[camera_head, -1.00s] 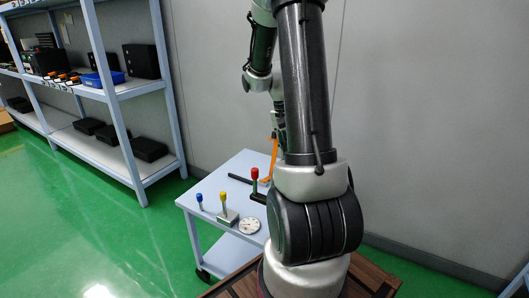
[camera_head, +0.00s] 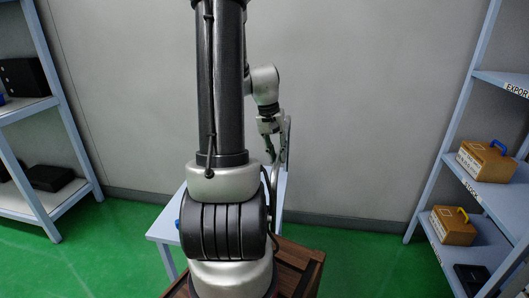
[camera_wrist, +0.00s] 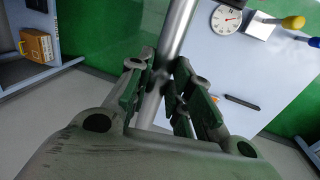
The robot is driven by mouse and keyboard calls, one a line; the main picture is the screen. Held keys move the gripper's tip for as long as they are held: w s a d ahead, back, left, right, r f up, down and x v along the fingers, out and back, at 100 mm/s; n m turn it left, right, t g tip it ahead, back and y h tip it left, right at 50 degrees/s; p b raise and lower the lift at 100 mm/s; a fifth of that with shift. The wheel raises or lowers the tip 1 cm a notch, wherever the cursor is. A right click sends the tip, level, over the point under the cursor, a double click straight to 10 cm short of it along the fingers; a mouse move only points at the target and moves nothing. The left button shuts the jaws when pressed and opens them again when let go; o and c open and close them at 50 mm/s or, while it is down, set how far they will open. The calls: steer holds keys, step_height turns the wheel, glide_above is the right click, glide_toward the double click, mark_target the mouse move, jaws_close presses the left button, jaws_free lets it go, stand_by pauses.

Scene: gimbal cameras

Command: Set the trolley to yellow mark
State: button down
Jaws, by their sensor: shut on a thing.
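The trolley (camera_head: 160,229) has a pale blue top and stands by the grey wall, partly hidden behind my arm in the head view. Its top (camera_wrist: 268,82) also shows in the wrist view. My gripper (camera_wrist: 162,82) is shut on the trolley's upright metal handle bar (camera_wrist: 177,30), which runs between its fingers. In the head view my gripper (camera_head: 272,146) is at the trolley's right end, beside the handle. No yellow mark on the floor is in view.
On the trolley are a dial (camera_wrist: 226,19), a yellow-knobbed piece (camera_wrist: 292,22), a blue-knobbed piece (camera_wrist: 314,42) and a dark rod (camera_wrist: 242,103). Shelves stand at left (camera_head: 60,150) and right (camera_head: 455,140); the right one holds tan boxes (camera_head: 484,163). Green floor is open before both shelves.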

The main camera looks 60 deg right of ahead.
steer(key=shift+s, duration=0.25)
steer(key=c, duration=1.3)
jaws_free()
steer(key=shift+s+d, duration=0.1)
steer(key=shift+d, duration=0.05)
steer(key=shift+r, duration=0.15)
step_height(320, 180, up, 12)
steer(key=w, duration=0.2)
steer(key=shift+w+a+f, duration=0.15)
steer(key=shift+a+f, duration=0.1)
steer(key=shift+a, duration=0.15)
